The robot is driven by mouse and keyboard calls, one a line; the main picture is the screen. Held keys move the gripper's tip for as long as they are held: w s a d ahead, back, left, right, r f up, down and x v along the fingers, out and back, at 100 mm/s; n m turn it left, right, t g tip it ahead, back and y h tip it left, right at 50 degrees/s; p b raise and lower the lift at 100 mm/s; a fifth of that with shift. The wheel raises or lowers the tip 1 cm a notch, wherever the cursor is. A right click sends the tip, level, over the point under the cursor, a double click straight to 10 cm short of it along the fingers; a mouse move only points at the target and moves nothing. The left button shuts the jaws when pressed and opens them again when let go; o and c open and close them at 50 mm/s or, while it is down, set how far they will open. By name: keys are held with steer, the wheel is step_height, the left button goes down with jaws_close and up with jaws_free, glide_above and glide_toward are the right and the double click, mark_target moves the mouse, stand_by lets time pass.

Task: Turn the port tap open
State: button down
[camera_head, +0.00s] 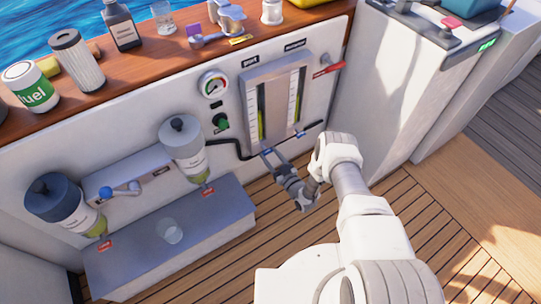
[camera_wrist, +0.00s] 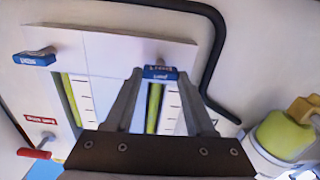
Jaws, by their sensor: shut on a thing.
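A pale gauge panel (camera_head: 275,72) on the white hatch wall holds two sight tubes, with labels above that look like port on the left and starboard on the right. The blue port tap (camera_head: 266,151) is at the foot of the left tube. My gripper (camera_head: 273,158) is on it. In the wrist view, which shows the panel upside down, my gripper (camera_wrist: 158,74) has its fingertips at both ends of the blue tap handle (camera_wrist: 160,73), closed on it. The handle lies crosswise to the tube. The other blue tap (camera_wrist: 37,58) stands clear, also crosswise; it shows in the head view (camera_head: 312,126).
A red-handled tap (camera_head: 330,68) is at the panel's upper right. A black hose (camera_head: 228,146) runs close by on the left. Two filter bowls (camera_head: 184,145) hang over a grey ledge (camera_head: 170,255). Bottles and tools stand on the wooden shelf (camera_head: 130,65). The deck below is clear.

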steer(key=n, duration=0.4)
steer(key=shift+a+n, duration=0.1)
steer(key=shift+n, duration=0.2)
steer(key=n, duration=0.4)
steer(key=shift+a+n, duration=0.1)
steer(key=shift+n, duration=0.2)
steer(key=n, duration=0.4)
steer(key=shift+s+f, duration=0.1)
steer(key=shift+f, duration=0.05)
steer(key=shift+n, duration=2.1)
steer(key=shift+c, duration=1.3)
jaws_free()
steer(key=shift+s, duration=0.1)
